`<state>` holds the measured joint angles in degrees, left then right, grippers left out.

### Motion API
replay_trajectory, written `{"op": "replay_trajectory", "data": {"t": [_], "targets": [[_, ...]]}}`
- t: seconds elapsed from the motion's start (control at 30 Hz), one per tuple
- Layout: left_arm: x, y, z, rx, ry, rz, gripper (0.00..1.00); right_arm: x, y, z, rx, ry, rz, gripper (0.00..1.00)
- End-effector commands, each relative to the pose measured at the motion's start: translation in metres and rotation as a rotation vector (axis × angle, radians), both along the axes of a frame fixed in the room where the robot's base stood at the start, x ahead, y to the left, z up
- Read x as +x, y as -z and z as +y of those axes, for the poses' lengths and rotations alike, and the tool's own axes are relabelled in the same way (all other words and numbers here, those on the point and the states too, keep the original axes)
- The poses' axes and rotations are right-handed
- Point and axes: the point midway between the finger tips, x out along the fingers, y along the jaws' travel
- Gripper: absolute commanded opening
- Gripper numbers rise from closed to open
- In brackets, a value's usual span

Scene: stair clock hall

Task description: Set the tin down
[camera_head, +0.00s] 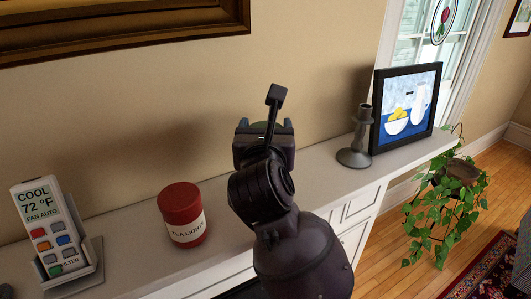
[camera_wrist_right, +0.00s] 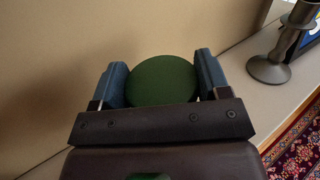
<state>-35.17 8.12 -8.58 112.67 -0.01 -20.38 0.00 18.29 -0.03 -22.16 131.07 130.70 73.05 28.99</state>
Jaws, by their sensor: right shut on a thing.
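A green round tin (camera_wrist_right: 162,82) sits between the two blue-grey fingers of my right gripper (camera_wrist_right: 161,85), which is shut on it. In the head view my right gripper (camera_head: 264,128) is over the back of the white shelf (camera_head: 120,240), near the wall. Only a sliver of the green tin (camera_head: 262,126) shows there; my wrist hides the rest. I cannot tell whether its base touches the shelf. A red tin labelled for tea lights (camera_head: 183,214) stands upright on the shelf, to the left of my right gripper and apart from it. My left gripper is not in view.
A thermostat remote in a stand (camera_head: 55,235) is at the shelf's left. A grey candlestick (camera_head: 357,150) and a framed fruit picture (camera_head: 405,104) stand at right. A hanging plant (camera_head: 445,205) is at the right end. Shelf between red tin and candlestick looks free around my gripper.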

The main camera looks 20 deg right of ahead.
Motion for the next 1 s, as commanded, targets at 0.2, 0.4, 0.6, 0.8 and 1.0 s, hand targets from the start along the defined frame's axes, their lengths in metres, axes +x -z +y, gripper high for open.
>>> {"op": "replay_trajectory", "data": {"t": [0.2, 0.4, 0.6, 0.8, 1.0], "targets": [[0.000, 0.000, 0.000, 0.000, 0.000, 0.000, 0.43, 0.000, 0.015, 0.000, -0.001, 0.000, -0.001, 0.40], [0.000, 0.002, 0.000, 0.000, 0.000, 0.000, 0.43, 0.000, 0.042, 0.000, -0.003, 0.000, 0.001, 0.40], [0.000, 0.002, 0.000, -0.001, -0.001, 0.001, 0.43, 0.000, 0.052, 0.000, -0.001, 0.000, -0.002, 0.40], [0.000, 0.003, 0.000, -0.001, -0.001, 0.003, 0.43, 0.000, 0.052, 0.000, 0.000, 0.000, -0.002, 0.40], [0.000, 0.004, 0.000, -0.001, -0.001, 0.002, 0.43, 0.000, 0.055, 0.000, 0.001, 0.000, -0.001, 0.77]]}}
